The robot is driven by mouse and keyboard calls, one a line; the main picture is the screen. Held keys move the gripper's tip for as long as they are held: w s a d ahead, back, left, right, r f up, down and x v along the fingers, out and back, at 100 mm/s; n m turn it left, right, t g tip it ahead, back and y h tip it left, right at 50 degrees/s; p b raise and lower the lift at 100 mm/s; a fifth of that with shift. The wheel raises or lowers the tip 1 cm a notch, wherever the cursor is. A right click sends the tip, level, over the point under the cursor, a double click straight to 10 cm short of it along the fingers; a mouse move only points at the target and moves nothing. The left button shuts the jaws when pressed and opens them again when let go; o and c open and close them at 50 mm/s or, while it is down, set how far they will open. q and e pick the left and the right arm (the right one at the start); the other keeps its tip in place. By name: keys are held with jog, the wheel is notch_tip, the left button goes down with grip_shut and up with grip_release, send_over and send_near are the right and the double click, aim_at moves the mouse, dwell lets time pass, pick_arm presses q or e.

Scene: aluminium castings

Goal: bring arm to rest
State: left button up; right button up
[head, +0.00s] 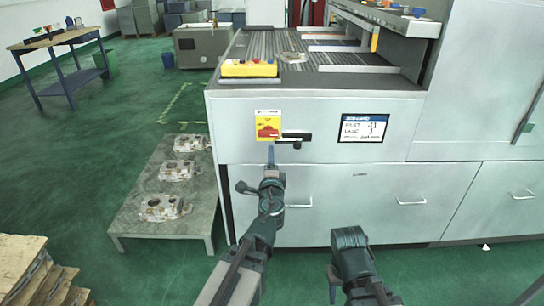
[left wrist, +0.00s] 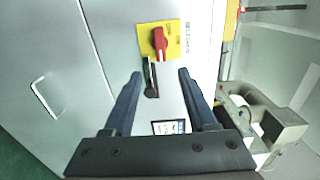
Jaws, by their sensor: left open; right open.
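My left gripper (head: 270,150) is raised in front of the grey machine cabinet (head: 300,205), just below a yellow plate with a red rotary switch (head: 268,127). In the left wrist view its two dark fingers (left wrist: 160,74) are spread apart with nothing held between them. The red switch (left wrist: 159,42) and a black handle (left wrist: 151,78) show beyond the fingertips; I cannot tell the exact gap. My right arm (head: 350,250) is bent low at the bottom centre of the head view. Its fingers cannot be made out.
A low grey table (head: 140,225) with several aluminium castings (head: 165,208) stands left of the cabinet. A screen (head: 363,128) and drawer handles (head: 411,202) are on the cabinet front. Stacked boards (head: 22,265) lie at lower left. Green floor is free at left, before a workbench (head: 55,40).

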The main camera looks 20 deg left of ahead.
pick_arm(q)
jog(key=s+d+n+g+h+p, duration=0.1)
jog(key=s+d+n+g+p, duration=0.2)
jog(key=s+d+g+p, duration=0.2)
jog(key=s+d+f+n+g+h+p, duration=0.1)
jog(key=s+d+n+g+p, duration=0.3)
jog(key=s+p, duration=0.4)
jog(key=s+d+n+g+h+p, duration=0.2)
jog(key=s+d+n+g+p, duration=0.2)
jog(key=s+g+p, duration=0.3)
jog(key=s+d+g, duration=0.1)
jog(key=s, duration=0.4)
jog(key=shift+d+f, duration=0.4)
